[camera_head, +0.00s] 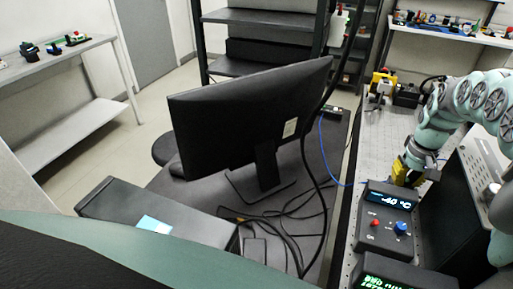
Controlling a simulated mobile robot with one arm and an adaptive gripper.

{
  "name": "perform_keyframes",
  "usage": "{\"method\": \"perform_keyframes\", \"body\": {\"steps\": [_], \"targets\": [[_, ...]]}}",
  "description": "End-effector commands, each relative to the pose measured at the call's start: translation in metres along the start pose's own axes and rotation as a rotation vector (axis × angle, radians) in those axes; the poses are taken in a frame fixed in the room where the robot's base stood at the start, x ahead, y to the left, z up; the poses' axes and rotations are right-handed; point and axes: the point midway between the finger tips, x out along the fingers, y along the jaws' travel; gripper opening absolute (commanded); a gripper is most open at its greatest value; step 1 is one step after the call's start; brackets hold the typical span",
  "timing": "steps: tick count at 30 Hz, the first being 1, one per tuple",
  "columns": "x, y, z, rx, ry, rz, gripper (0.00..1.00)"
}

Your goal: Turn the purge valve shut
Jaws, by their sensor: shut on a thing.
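My gripper (408,170) reaches down from the right, just behind the dark control box with the temperature display. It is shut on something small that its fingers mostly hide. A yellow part (400,171) shows at its tip. I cannot tell whether this is the purge valve or part of the fingers. No valve handle can be made out clearly, so its angle cannot be read.
The control box (372,218) has a red button (376,222) and a blue knob (401,228), close in front of my gripper. A grey vented case (455,215) stands at right. A large black monitor (245,115) fills the middle. A blue cable (324,150) runs nearby.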

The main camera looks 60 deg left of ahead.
Motion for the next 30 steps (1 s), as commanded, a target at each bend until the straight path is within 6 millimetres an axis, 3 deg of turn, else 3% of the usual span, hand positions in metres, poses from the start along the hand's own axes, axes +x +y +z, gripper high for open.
{"method": "perform_keyframes", "body": {"steps": [3,4,13,23,30], "targets": [[0.001,0.001,0.000,0.001,0.001,0.001,0.00],[0.001,0.001,0.000,0.001,0.001,0.001,0.17],[0.000,0.001,0.000,0.001,0.001,0.001,0.48],[-0.002,0.001,0.000,0.001,0.001,0.001,0.50],[-0.024,0.002,-0.001,0.001,0.004,0.003,0.50]]}}
